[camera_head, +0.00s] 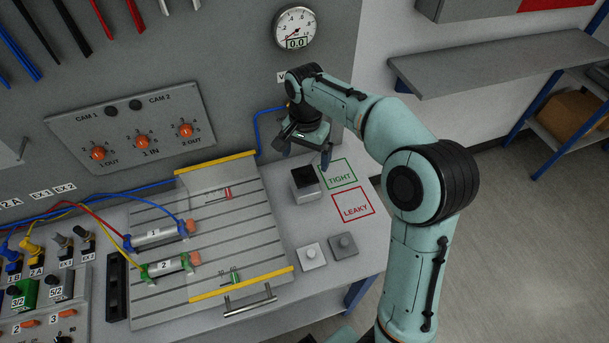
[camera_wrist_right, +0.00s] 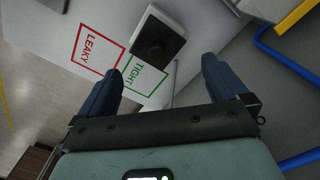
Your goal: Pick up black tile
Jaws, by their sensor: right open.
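The black tile (camera_head: 304,175) lies on top of a light grey block (camera_head: 308,193) on the workbench, left of the green TIGHT square. My right gripper (camera_head: 307,152) is open and empty, just behind and above the tile. In the wrist view its blue fingers (camera_wrist_right: 160,76) are spread apart, with the tile beyond them and not between them. My left gripper is not in view.
A white tile (camera_head: 311,257) and a grey tile (camera_head: 343,245) lie in front of the block. The green TIGHT square (camera_head: 339,174) and red LEAKY square (camera_head: 354,205) are bare. A slotted plate (camera_head: 215,240) with cylinders is left. The panel wall (camera_head: 235,75) rises behind.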

